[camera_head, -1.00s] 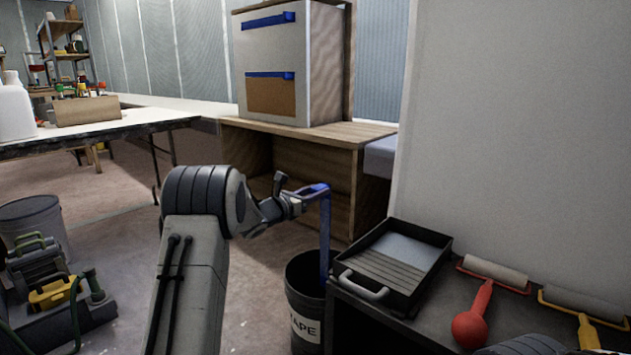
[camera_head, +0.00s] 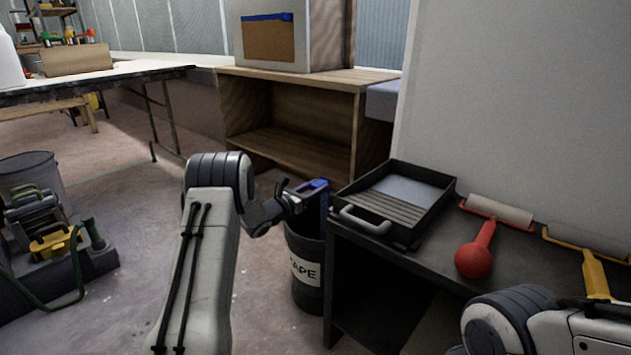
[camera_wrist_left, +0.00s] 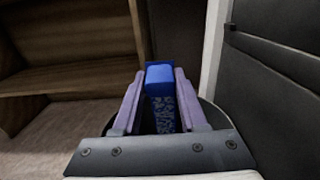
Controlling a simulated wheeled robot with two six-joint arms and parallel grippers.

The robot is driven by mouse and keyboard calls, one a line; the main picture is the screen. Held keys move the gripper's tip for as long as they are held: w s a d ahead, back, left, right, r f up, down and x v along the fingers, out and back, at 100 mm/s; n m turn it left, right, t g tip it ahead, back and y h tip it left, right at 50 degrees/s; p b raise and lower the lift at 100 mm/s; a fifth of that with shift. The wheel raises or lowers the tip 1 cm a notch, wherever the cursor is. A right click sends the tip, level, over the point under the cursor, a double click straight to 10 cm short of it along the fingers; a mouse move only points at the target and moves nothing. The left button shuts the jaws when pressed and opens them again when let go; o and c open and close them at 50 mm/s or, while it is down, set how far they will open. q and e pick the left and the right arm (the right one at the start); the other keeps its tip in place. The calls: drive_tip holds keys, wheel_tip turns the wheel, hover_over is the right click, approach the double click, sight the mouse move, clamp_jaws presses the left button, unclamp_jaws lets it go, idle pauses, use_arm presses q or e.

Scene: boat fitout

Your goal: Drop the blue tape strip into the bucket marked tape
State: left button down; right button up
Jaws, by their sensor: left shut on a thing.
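A blue tape strip (camera_head: 324,206) hangs from my left gripper (camera_head: 314,187) at the mouth of the bucket. The black bucket (camera_head: 306,249) has a white label that reads "TAPE" and stands on the floor left of the dark bench. In the left wrist view, my left gripper (camera_wrist_left: 158,90) is shut on the tape strip (camera_wrist_left: 161,88), with the dark bucket opening below it. The strip's lower end is hidden in the bucket. My right arm shows at the lower right of the head view, but its gripper is not clearly visible.
A paint tray (camera_head: 398,198), a red-handled roller (camera_head: 478,250) and a yellow-handled roller (camera_head: 594,272) lie on the dark bench (camera_head: 362,252) beside the bucket. Behind stands a wooden cabinet (camera_head: 300,80) with a blue strip on the box on it.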

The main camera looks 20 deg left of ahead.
use_arm(q)
drive_tip(key=shift+f, duration=0.2)
unclamp_jaws()
idle(0.3)
idle(0.7)
drive_tip(key=b+v, duration=0.2)
drive_tip(key=v, duration=0.5)
drive_tip(key=shift+s, duration=0.25)
drive_tip(key=shift+a+r, duration=0.1)
drive_tip(key=shift+r, duration=0.05)
idle(0.3)
wheel_tip(320, 180, up, 5)
drive_tip(key=shift+f+p, duration=0.1)
drive_tip(key=shift+p, duration=0.6)
